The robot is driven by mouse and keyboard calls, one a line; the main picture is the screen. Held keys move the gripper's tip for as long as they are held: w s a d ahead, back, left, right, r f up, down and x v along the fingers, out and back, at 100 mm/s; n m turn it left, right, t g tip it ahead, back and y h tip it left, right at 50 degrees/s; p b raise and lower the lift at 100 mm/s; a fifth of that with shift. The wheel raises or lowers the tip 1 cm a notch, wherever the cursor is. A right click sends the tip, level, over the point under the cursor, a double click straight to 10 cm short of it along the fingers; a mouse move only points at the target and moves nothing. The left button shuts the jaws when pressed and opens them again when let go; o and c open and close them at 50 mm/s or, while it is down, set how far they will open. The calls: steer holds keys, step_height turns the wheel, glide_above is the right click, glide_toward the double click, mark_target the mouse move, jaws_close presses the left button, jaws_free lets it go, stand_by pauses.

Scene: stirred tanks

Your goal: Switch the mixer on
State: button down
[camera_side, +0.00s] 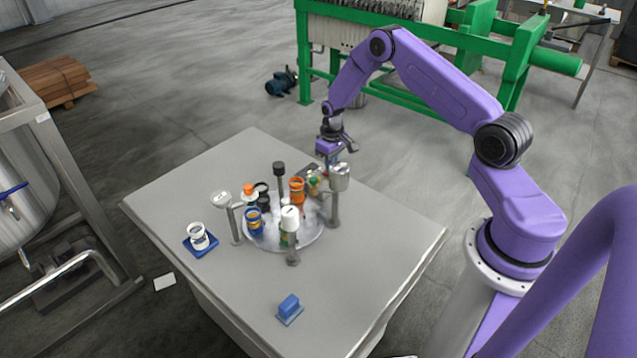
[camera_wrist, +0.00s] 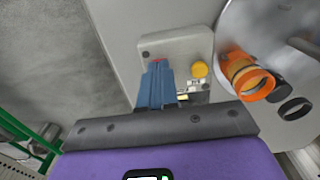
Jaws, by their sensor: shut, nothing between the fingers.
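My gripper (camera_side: 331,168) is shut and empty, over the far edge of the table. In the wrist view its blue fingers (camera_wrist: 157,72) point down at a grey panel (camera_wrist: 180,42). A small red part (camera_wrist: 156,62) shows right at the fingertips, mostly hidden by them; I cannot tell whether they touch it. A round yellow knob or button (camera_wrist: 200,70) sits on the panel to the right of the fingers. A round metal plate (camera_side: 312,240) holding several bottles and jars stands mid-table, perhaps the mixer. An orange jar (camera_side: 297,188) on it also shows in the wrist view (camera_wrist: 248,78).
Metal posts (camera_side: 335,205) with wide heads stand around the plate. A white jar (camera_side: 198,235) sits on a blue base at the left. A blue block (camera_side: 289,306) lies near the front edge. The table's right side (camera_side: 385,245) is clear.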

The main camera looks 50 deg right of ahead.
steer(key=shift+f, duration=0.4)
steer(key=shift+r, duration=3.5)
